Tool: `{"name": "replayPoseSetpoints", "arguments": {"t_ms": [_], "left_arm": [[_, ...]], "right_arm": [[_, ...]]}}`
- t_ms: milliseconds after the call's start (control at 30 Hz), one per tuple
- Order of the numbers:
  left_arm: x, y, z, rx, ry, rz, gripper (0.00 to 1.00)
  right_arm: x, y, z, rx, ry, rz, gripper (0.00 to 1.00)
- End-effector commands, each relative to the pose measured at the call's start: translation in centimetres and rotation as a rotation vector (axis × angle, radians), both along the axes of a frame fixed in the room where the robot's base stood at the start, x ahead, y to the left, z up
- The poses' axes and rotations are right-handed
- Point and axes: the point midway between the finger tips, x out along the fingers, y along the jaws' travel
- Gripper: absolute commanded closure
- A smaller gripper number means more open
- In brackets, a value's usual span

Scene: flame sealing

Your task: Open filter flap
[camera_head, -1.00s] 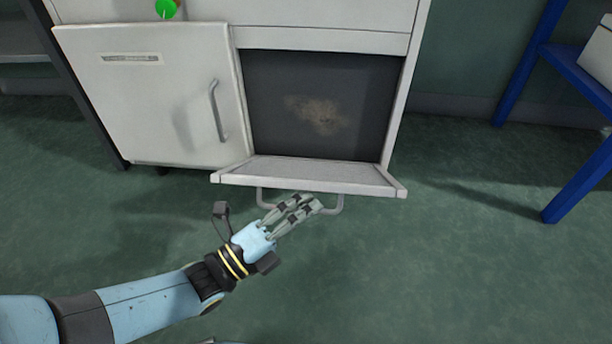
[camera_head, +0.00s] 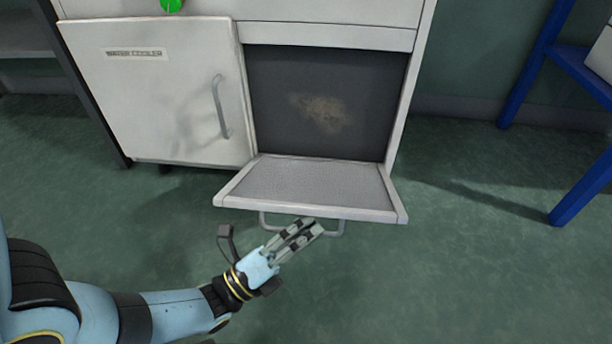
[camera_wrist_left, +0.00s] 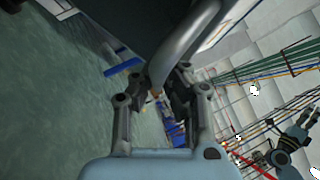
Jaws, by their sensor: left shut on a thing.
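The filter flap (camera_head: 315,184) is hinged at its bottom edge and swung down and outward, lying nearly flat. Its mesh inner face shows in the head view. Its handle (camera_head: 340,229) sticks out below the front edge. My left gripper (camera_head: 312,229) is at this handle, with its fingers shut on the bar. In the left wrist view the grey handle bar (camera_wrist_left: 185,45) passes between the fingers of the left gripper (camera_wrist_left: 160,92). Behind the flap is a dark opening (camera_head: 275,95) with a brownish dusty patch on its back. My right gripper is not in view.
A white cabinet door (camera_head: 150,95) with a vertical handle (camera_head: 218,108) is left of the opening. A green round thing (camera_head: 171,5) is at the top edge. A blue-legged rack (camera_head: 585,185) stands at the right. The green floor in front is clear.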

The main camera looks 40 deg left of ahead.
Motion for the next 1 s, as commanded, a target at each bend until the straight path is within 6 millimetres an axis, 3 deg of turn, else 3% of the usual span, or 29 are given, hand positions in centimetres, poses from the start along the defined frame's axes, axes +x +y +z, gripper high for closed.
{"name": "replayPoseSetpoints", "arguments": {"t_ms": [100,133,333,667,1000], "left_arm": [[0.2,0.3,0.0,0.002,0.001,0.007,1.0],[0.2,0.3,0.0,0.002,0.001,0.007,0.91],[0.1,0.2,0.0,0.001,0.0,0.004,0.68],[-0.5,0.3,-0.3,0.0,0.003,0.002,0.68],[-5.6,1.9,-2.1,0.002,0.004,0.003,0.68]], "right_arm": [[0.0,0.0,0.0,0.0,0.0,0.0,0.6],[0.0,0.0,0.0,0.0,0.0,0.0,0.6],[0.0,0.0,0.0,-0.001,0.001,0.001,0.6],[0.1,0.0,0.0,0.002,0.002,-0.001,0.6],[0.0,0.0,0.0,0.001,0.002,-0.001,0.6]]}}
